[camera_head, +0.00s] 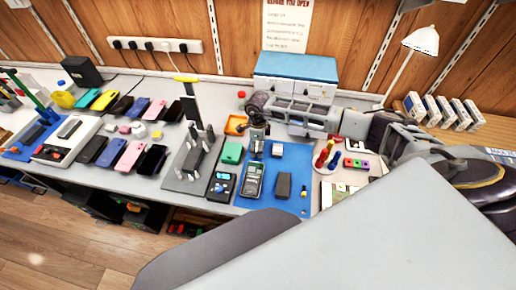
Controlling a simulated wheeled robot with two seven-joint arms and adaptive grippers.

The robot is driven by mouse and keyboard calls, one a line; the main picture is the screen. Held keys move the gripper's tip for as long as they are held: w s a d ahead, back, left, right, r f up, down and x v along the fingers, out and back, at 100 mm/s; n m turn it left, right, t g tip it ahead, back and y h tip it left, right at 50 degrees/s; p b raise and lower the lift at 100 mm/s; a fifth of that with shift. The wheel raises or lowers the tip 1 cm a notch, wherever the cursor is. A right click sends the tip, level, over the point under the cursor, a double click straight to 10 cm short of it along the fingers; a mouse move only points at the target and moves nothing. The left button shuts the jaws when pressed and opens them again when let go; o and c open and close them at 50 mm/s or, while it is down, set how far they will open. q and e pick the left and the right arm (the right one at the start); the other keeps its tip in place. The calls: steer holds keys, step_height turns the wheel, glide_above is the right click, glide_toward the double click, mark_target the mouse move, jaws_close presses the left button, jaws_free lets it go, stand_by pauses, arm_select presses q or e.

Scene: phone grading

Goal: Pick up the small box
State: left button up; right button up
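A small white box (277,151) sits on the blue mat (297,172), near the mat's back edge; it is tiny in the picture and its markings cannot be read. My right arm comes in from the right and reaches left across the back of the bench. Its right gripper (257,143) points down just left of the small box, above the back left part of the mat. The fingers are dark and small, so I cannot tell how far apart they are. No contact with the box shows. My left gripper is not in view.
A blue-topped case (297,67) stands behind; a lamp (421,41) and several white boxes are at right.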

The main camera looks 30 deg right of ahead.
steer(key=c, duration=0.6)
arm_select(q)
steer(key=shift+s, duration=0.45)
arm_select(e)
steer(key=shift+o, duration=0.2)
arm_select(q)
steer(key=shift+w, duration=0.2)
arm_select(e)
steer(key=shift+r, duration=0.15)
steer(key=shift+r, duration=0.55)
step_height(320, 180, up, 7)
steer(key=shift+f+b, duration=0.1)
steer(key=shift+b, duration=0.25)
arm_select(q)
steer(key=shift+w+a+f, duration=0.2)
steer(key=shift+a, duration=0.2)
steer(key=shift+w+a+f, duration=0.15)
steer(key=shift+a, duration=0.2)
arm_select(e)
steer(key=shift+r, duration=0.95)
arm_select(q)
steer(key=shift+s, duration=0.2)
